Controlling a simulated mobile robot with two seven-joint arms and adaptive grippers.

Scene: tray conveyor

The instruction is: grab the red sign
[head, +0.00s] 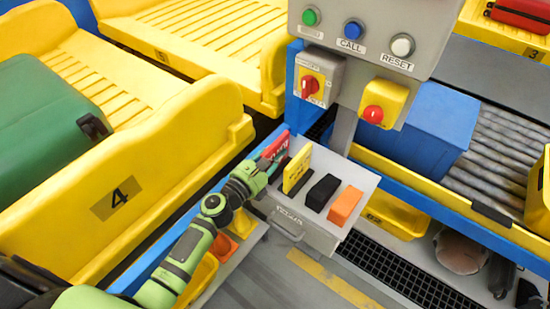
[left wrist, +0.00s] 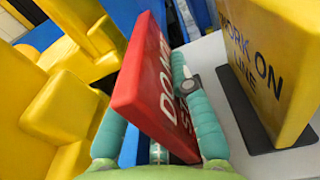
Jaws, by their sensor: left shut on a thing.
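The red sign (head: 276,145) with white letters is at the left end of the row of signs on the grey box, in the head view. It is large and tilted in the left wrist view (left wrist: 138,85). My left gripper (head: 268,165) is shut on this sign, with one teal finger on each side of it (left wrist: 155,110). The sign's lower part is partly hidden by the fingers in the head view. I cannot tell whether it still touches the box. My right gripper does not show.
Close to the right stands a yellow sign (head: 297,170) in a black base, then a black block (head: 322,191) and an orange block (head: 345,205) on the grey box (head: 310,226). A control panel (head: 370,30) rises behind. Yellow trays (head: 120,185) flank the left.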

